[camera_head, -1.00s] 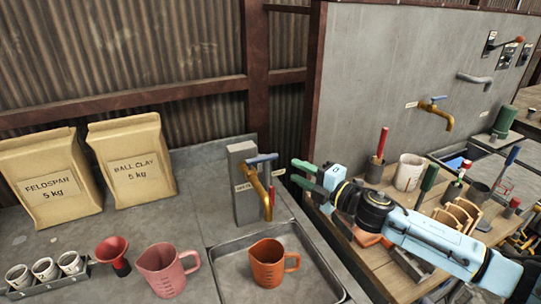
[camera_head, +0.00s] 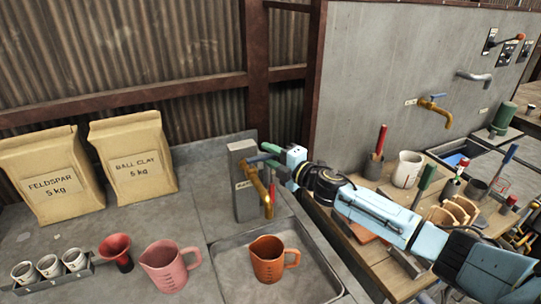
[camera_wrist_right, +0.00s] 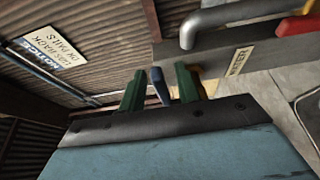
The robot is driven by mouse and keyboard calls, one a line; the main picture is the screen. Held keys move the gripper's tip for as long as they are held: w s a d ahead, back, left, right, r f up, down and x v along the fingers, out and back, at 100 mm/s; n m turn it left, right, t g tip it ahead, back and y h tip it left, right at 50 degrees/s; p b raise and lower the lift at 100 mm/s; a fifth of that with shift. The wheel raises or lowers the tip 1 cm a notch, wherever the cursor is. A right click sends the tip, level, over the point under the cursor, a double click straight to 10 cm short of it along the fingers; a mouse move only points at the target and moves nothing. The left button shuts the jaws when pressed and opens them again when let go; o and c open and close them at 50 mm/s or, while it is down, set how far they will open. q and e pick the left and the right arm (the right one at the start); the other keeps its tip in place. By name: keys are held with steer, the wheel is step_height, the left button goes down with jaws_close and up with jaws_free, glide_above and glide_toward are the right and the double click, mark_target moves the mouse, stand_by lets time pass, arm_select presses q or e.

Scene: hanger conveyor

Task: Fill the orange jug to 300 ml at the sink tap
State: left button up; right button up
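The orange jug (camera_head: 267,259) stands upright in the sink (camera_head: 222,275), below the brass tap (camera_head: 257,182) on its grey post. I cannot make out any water or level in the jug. The tap's blue lever (camera_head: 262,157) is at its top. My right gripper (camera_head: 275,156) is at this lever. In the right wrist view, the green fingers of my right gripper (camera_wrist_right: 160,90) stand apart on either side of the blue lever (camera_wrist_right: 160,86), with small gaps visible. My left gripper is not in view.
A pink jug (camera_head: 169,266), red funnel (camera_head: 117,252) and several small cups (camera_head: 50,265) stand left of the sink. Two clay bags (camera_head: 134,160) stand behind. Right is a wooden bench (camera_head: 375,262) with pots and tools. Another brass tap (camera_head: 437,109) is on the wall.

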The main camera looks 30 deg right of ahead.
jaws_close()
